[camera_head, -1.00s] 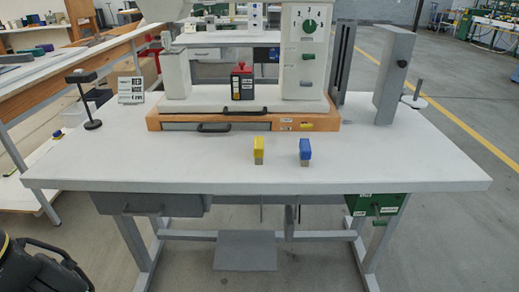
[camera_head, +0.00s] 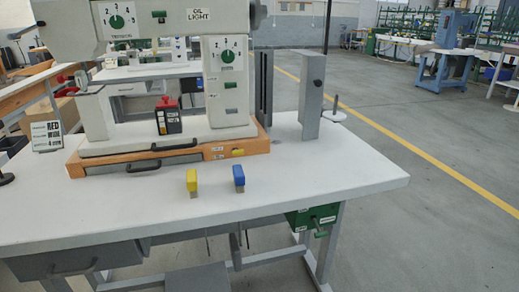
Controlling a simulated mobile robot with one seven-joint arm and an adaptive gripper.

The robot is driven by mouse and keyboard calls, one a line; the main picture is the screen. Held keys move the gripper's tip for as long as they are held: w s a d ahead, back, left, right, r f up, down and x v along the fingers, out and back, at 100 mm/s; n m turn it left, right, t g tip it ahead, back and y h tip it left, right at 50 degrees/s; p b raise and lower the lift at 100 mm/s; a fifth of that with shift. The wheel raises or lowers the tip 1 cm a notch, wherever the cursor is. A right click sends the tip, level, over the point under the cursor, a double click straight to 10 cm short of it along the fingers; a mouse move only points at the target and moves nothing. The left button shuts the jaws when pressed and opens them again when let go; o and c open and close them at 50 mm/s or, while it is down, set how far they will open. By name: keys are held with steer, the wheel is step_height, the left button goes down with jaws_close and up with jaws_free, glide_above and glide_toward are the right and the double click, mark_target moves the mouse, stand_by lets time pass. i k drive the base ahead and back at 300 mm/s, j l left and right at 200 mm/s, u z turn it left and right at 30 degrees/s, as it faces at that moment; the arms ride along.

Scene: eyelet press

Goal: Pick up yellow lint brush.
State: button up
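The yellow lint brush (camera_head: 192,180) stands upright on the white table (camera_head: 330,185), in front of the orange machine base. It has a yellow upper part and a short grey-brown lower part. A similar blue brush (camera_head: 239,177) stands just to its right, with a small gap between them. My gripper is not in view.
A large white machine (camera_head: 229,90) stands on an orange base (camera_head: 222,149) behind the brushes. A red and black box (camera_head: 168,120) sits on it. A grey upright block (camera_head: 312,97) stands at the back right. The table's front right is clear.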

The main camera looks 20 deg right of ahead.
mark_target(191, 175)
steer(key=l+u, duration=0.3)
steer(key=l, duration=0.35)
steer(key=k+l+u, duration=0.1)
steer(key=l+u, duration=0.2)
steer(key=l, duration=0.3)
steer(key=i, duration=0.5)
